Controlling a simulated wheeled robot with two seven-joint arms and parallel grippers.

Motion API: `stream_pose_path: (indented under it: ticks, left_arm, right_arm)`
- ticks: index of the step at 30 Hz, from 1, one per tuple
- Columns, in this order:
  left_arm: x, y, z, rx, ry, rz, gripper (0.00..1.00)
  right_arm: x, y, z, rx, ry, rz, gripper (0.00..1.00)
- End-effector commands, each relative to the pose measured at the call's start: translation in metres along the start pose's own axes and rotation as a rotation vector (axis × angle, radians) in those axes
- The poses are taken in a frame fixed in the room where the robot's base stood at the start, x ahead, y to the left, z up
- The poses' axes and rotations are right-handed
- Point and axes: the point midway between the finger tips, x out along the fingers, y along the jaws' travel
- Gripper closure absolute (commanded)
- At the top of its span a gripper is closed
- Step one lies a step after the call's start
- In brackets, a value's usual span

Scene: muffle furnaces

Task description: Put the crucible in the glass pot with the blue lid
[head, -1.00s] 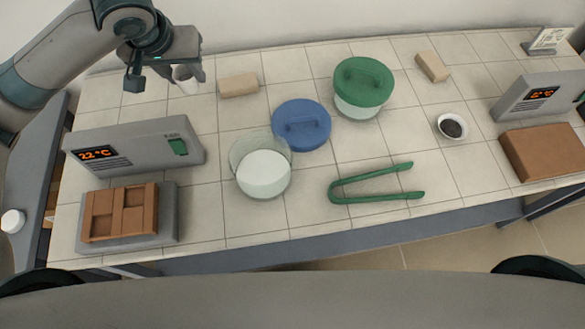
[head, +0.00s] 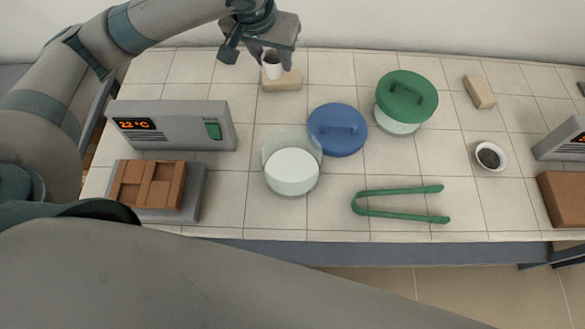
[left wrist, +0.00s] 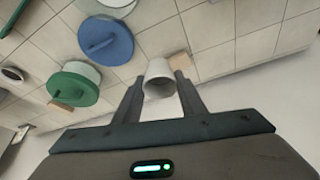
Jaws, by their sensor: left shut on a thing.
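A small white crucible (head: 271,66) is held between the fingers of my left gripper (head: 268,58), above or just in front of a beige block at the back of the table. In the left wrist view the crucible (left wrist: 160,77) sits between both fingertips (left wrist: 160,88), its open mouth showing. The glass pot (head: 292,172) stands uncovered near the table's middle, with whitish contents or base. The blue lid (head: 338,130) lies on the table right behind it, to the right; it also shows in the left wrist view (left wrist: 106,40). My right gripper is not in view.
A green-lidded glass pot (head: 405,100) stands right of the blue lid. Green tongs (head: 400,203) lie in front. A furnace with a 22 °C display (head: 172,126) and brown brick part (head: 148,186) is at left. A small dark-filled dish (head: 490,156) is at right.

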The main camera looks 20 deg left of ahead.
Motion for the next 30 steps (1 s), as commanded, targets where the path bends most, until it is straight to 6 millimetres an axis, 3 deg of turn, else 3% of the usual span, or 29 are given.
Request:
stream_pose_path:
  ticks: [8, 18, 30]
  left_arm:
    - [0.011, 0.01, 0.02, 0.156, -0.004, 0.065, 0.85]
    - [0.034, 0.042, 0.078, 0.628, -0.005, 0.266, 0.85]
    - [0.044, 0.075, 0.138, 1.115, -0.002, 0.467, 0.85]
  right_arm:
    - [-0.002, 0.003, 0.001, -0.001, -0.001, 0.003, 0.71]
    - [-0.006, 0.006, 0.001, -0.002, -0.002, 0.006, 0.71]
    - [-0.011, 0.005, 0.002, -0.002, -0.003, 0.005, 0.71]
